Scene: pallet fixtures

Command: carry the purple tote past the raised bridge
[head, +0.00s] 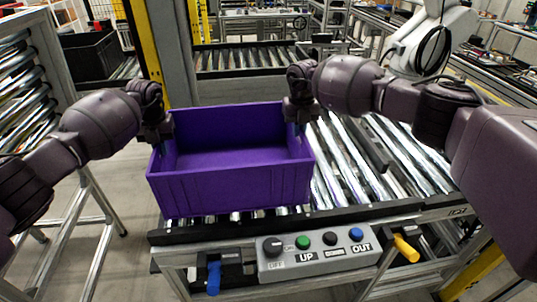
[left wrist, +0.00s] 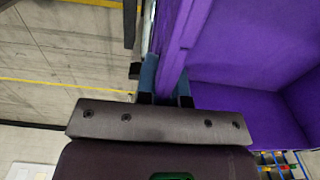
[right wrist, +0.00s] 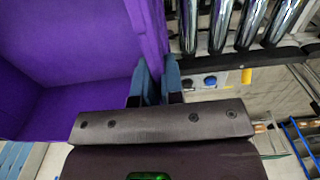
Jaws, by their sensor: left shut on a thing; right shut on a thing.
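The purple tote (head: 230,187) is an open, empty box in the middle of the head view, over the near left end of a roller conveyor (head: 345,165). I cannot tell whether it rests on the rollers or hangs just above them. My left gripper (head: 157,140) is shut on the tote's left wall; in the left wrist view its fingers (left wrist: 163,85) straddle the purple wall (left wrist: 178,45). My right gripper (head: 299,115) is shut on the right wall; in the right wrist view its fingers (right wrist: 155,85) straddle that wall (right wrist: 150,35). I cannot make out a raised bridge for certain.
A control box (head: 318,258) with a knob, coloured buttons and UP and OUT labels sits at the conveyor's front edge. A blue handle (head: 214,277) and a yellow handle (head: 406,248) flank it. A roller rack (head: 25,90) stands left. Another conveyor (head: 240,58) lies behind.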

